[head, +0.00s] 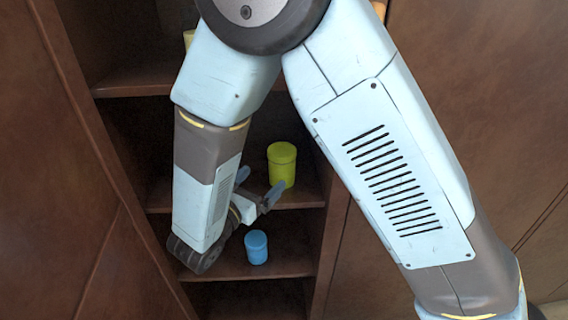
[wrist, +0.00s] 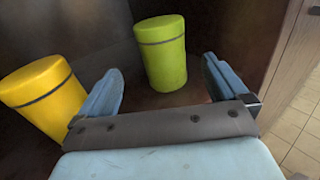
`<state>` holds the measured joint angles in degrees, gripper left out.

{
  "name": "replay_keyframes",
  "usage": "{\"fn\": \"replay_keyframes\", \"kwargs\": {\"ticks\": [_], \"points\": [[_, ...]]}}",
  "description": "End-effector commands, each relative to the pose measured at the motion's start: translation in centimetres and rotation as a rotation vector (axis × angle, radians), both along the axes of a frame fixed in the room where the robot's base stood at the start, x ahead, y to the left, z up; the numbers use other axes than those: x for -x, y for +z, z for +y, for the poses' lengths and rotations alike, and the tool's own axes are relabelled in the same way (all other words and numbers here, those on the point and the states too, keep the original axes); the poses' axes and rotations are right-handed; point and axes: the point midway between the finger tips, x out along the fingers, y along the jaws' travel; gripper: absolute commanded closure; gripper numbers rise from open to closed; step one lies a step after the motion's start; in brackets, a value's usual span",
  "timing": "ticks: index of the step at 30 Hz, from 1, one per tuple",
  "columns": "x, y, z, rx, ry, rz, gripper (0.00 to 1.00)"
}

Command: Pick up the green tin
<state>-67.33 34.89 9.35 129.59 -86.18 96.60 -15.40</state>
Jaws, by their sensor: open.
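The green tin (head: 282,166) is a yellow-green cylinder with a lid, upright on a middle shelf of the brown shelf unit. In the wrist view the green tin (wrist: 162,55) stands ahead of my gripper, centred between the fingers but beyond their tips. My gripper (head: 257,186) is open and empty, just left of and in front of the tin in the head view. Its two blue-grey fingers also show in the wrist view (wrist: 160,88), apart from each other.
A yellow tin (wrist: 45,97) stands left of my left finger in the wrist view. A blue tin (head: 256,247) stands on the shelf below. The shelf unit's side wall (head: 336,240) rises close to the right of the green tin. My arm hides part of the shelves.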

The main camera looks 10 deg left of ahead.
Motion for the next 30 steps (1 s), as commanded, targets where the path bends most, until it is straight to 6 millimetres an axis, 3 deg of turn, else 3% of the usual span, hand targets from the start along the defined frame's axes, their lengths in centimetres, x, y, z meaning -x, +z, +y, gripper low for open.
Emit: {"fn": "replay_keyframes", "kwargs": {"ticks": [9, 20, 30], "points": [[-5.3, 0.0, -2.4, 0.0, -0.015, 0.0, 0.0], [-7.3, 0.2, -3.3, 0.0, -0.017, -0.001, 0.0], [-11.1, 0.6, -4.7, 0.0, -0.017, 0.001, 0.0]]}}
